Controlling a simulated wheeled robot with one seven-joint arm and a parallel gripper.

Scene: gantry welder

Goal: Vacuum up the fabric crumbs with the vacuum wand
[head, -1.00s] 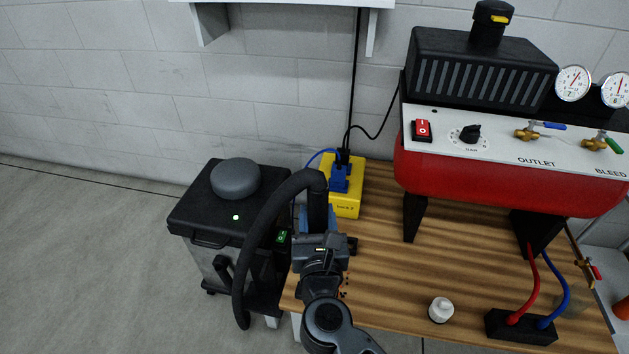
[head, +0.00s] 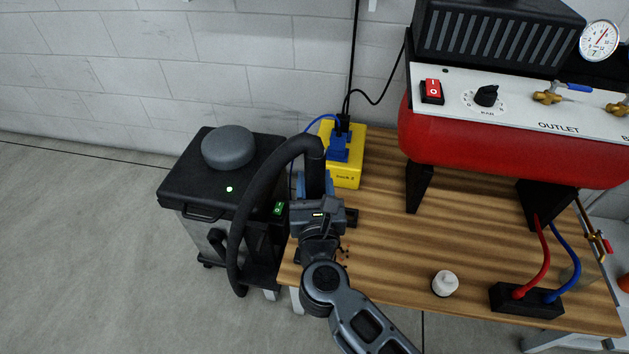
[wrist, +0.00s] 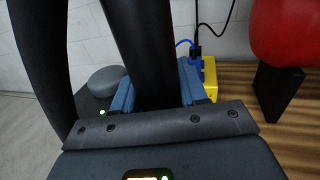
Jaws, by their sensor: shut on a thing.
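My gripper (head: 319,187) is shut on the vacuum wand (head: 316,160), whose black hose arches left and down beside the vacuum unit (head: 190,180). In the wrist view the black wand (wrist: 150,60) stands between my blue fingers (wrist: 124,98). The vacuum unit is a dark box with a round grey cap, a lit light on top and a green switch on its side. Dark fabric crumbs (head: 343,258) lie on the wooden table, just right of my wrist. My arm hides part of that patch. The wand's nozzle end is hidden behind my gripper.
A yellow power box (head: 346,175) with blue plugs stands at the table's back left. A red compressor (head: 490,135) stands at the back right. The table's middle (head: 400,240) is clear.

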